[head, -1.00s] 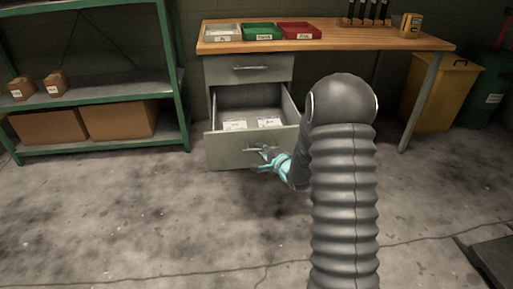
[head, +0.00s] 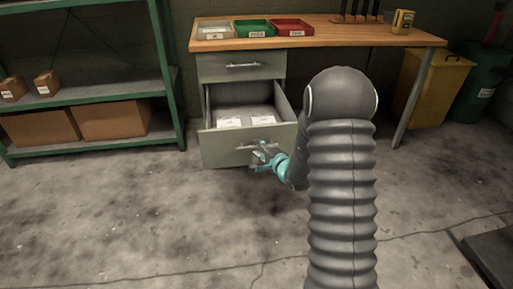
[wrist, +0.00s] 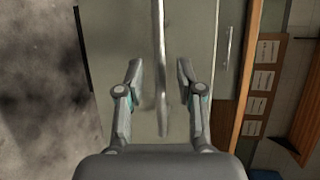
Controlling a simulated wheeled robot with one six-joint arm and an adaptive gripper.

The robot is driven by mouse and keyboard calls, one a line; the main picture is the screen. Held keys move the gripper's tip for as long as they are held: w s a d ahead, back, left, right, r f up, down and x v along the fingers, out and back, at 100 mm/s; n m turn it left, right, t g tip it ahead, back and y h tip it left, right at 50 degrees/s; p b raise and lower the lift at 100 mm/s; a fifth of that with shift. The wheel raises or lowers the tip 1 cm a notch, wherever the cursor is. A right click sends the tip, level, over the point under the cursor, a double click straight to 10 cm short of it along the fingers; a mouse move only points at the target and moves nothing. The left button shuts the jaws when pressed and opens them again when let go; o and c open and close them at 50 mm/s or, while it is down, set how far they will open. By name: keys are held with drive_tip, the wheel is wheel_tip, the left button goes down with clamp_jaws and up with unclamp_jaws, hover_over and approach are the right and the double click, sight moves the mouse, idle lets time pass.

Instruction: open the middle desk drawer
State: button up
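The desk's second drawer from the top, with a grey-green front (head: 222,150), stands pulled well out in the head view. White labelled packets (head: 246,121) lie inside it. In the wrist view its front (wrist: 110,50) fills the middle, and its bar handle (wrist: 160,60) runs lengthwise between my fingers. My gripper (head: 262,155) is at the handle, and it also shows in the wrist view (wrist: 160,72). Its two fingers are apart, one on each side of the bar, with visible gaps. The top drawer (head: 241,66) is closed. Anything below the pulled-out drawer is hidden by its front.
The desk top (head: 345,34) carries a white, a green and a red tray (head: 287,27), and a yellow item (head: 403,21). A green shelf unit (head: 160,85) with boxes stands left. A yellow bin (head: 440,90) is right. The floor before the drawer is clear.

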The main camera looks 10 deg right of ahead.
drive_tip(key=v, duration=1)
